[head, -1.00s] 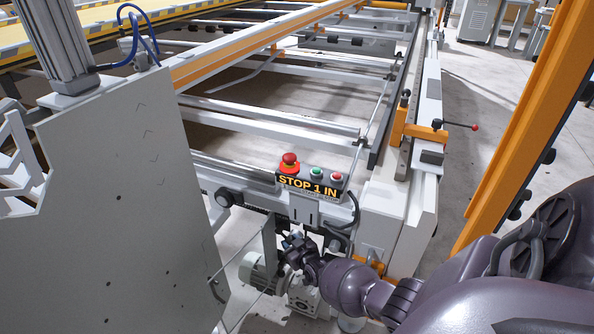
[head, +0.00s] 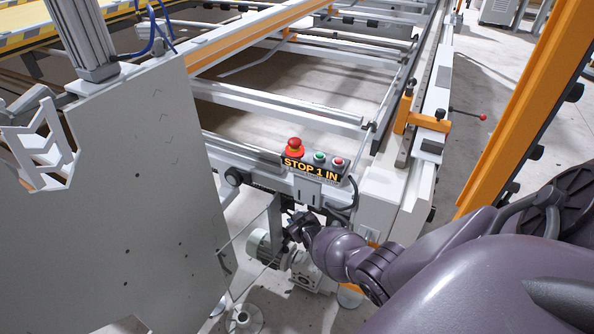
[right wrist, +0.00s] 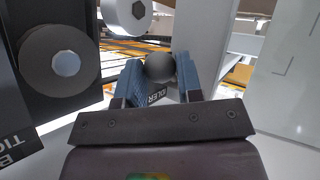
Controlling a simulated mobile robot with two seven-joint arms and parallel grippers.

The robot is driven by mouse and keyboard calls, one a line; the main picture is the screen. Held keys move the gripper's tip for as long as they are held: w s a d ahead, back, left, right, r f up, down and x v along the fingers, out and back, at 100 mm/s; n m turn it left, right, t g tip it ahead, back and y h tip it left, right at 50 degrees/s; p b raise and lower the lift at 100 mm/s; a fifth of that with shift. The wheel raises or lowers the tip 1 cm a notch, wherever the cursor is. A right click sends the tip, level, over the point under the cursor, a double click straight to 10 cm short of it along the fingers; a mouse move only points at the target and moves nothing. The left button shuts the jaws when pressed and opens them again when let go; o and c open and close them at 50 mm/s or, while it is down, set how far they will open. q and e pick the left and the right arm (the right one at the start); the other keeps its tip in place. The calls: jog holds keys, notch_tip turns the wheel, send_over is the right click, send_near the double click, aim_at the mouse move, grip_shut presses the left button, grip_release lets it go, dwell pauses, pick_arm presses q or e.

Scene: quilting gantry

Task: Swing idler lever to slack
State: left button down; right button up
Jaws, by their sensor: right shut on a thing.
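The idler lever shows in the right wrist view as a dark round knob (right wrist: 160,67) between the two blue fingers of my right gripper (right wrist: 158,80). Part of a label reading "IDLER" shows just below the knob. The fingers are shut on the lever at its knob. In the head view my right gripper (head: 293,226) is low beside the machine's end frame, below the stop box and next to the grey motor. There the gripper hides the knob, and the lever's angle cannot be made out.
A stop box (head: 315,165) with a red button sits just above my gripper. A grey motor (head: 262,246) is close below left. A large grey plate (head: 145,200) stands on the left, and an orange post (head: 525,110) on the right. Black cables hang near my wrist.

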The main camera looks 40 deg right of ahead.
jog(key=o, duration=0.6)
jog(key=shift+o, duration=0.2)
pick_arm(q)
jog(key=shift+t, duration=0.3)
notch_tip(320, 180, up, 6)
jog(key=p, duration=0.6)
jog(key=shift+f+p, duration=0.2)
jog(key=shift+p, duration=0.1)
pick_arm(e)
jog(key=v, duration=1.1)
pick_arm(q)
jog(key=shift+a, duration=0.1)
jog(key=shift+w+r, duration=0.1)
jog(key=shift+w, duration=0.05)
